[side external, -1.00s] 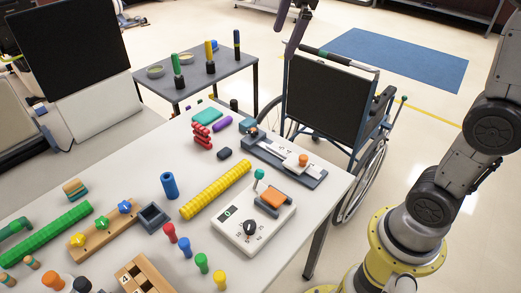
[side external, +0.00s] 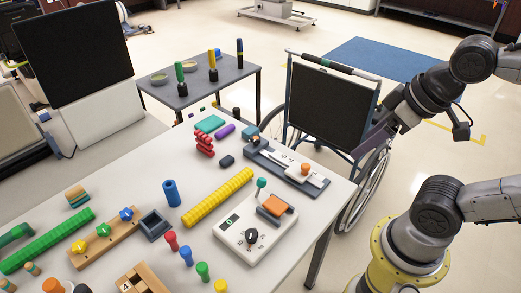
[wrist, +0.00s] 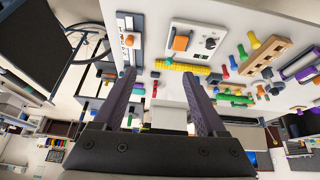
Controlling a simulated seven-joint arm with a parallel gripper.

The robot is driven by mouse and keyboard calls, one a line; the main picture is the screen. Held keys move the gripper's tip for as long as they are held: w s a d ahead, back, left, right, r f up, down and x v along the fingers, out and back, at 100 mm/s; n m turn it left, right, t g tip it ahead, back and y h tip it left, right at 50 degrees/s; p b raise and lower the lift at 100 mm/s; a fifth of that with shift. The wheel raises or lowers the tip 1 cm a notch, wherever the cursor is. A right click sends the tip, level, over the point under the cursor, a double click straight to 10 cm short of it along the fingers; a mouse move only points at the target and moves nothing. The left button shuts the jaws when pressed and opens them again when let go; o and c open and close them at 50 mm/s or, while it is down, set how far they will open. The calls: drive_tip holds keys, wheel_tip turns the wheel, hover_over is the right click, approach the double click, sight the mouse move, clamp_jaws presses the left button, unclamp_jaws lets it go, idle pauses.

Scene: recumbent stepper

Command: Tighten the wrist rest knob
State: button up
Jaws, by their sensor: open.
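A white control box (side external: 232,240) sits near the table's front right corner. It carries a black dial (side external: 251,236), an orange pad (side external: 274,205) and a teal knob (side external: 262,184). In the wrist view the box (wrist: 231,37) shows with its black dial (wrist: 210,42) and orange pad (wrist: 181,43). Behind it lies a grey slide device (side external: 318,181) with an orange-topped knob (side external: 305,168). I cannot tell which knob is the wrist rest knob. My gripper (side external: 362,154) is off the table's right side, by the wheelchair. Its two fingers (wrist: 160,78) are apart with nothing gripped.
A wheelchair (side external: 333,105) stands beyond the table's right edge. A dark side table (side external: 205,90) is behind.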

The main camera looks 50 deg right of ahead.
drive_tip(key=w+r+n, duration=0.5)
drive_tip(key=w+r, duration=0.5)
drive_tip(key=n+g, duration=0.3)
drive_tip(key=g, duration=0.3)
hover_over(256, 138)
wheel_tip(256, 138, down, 22)
wheel_tip(256, 138, down, 13)
drive_tip(key=shift+f, duration=0.15)
drive_tip(key=shift+c, duration=0.2)
clamp_jaws()
